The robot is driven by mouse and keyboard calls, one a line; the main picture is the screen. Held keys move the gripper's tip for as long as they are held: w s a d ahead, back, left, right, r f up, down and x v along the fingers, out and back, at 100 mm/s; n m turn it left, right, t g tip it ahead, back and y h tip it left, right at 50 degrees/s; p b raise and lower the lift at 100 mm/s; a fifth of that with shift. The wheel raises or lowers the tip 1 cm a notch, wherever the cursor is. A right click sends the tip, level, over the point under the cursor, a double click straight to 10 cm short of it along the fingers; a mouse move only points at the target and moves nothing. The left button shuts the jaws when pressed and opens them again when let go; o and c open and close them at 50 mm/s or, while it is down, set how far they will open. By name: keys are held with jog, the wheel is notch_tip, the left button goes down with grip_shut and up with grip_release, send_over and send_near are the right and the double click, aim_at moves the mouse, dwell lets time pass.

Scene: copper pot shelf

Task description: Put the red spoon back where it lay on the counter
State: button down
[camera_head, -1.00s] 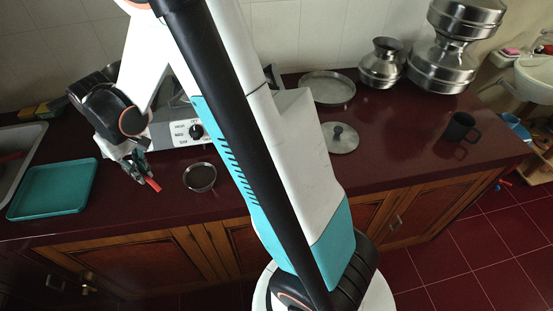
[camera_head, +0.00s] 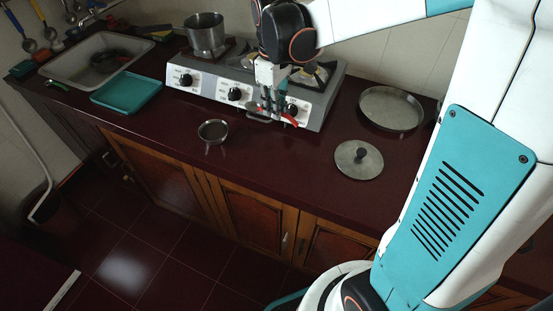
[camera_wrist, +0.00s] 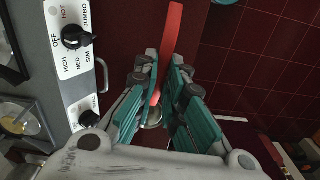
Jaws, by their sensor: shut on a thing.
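The red spoon shows as a red handle (camera_head: 290,121) in the head view, sticking out to the right of my gripper (camera_head: 272,110). In the wrist view the red handle (camera_wrist: 173,35) runs up between the teal fingers of my gripper (camera_wrist: 165,72), which is shut on it. A round metal end shows lower down, partly hidden by the fingers. My gripper points down at the front of the stove, near its right knobs. Whether the spoon touches anything below is hard to tell. The dark red counter (camera_head: 300,150) lies in front.
The stove (camera_head: 208,82) with a steel pot (camera_head: 206,34) stands behind. A small bowl (camera_head: 213,131) is left of my gripper; a lid (camera_head: 358,160) and a wide pan (camera_head: 391,106) are right. A teal tray (camera_head: 127,92) lies by the sink (camera_head: 92,62). Counter between bowl and lid is clear.

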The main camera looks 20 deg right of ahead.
jog(key=shift+s+r+n, duration=0.1)
jog(key=shift+r+n, duration=0.3)
notch_tip(320, 180, down, 20)
jog(key=b, duration=0.6)
jog(key=shift+r+b, duration=0.15)
jog(key=shift+b, duration=0.2)
jog(key=c, duration=1.7)
grip_release()
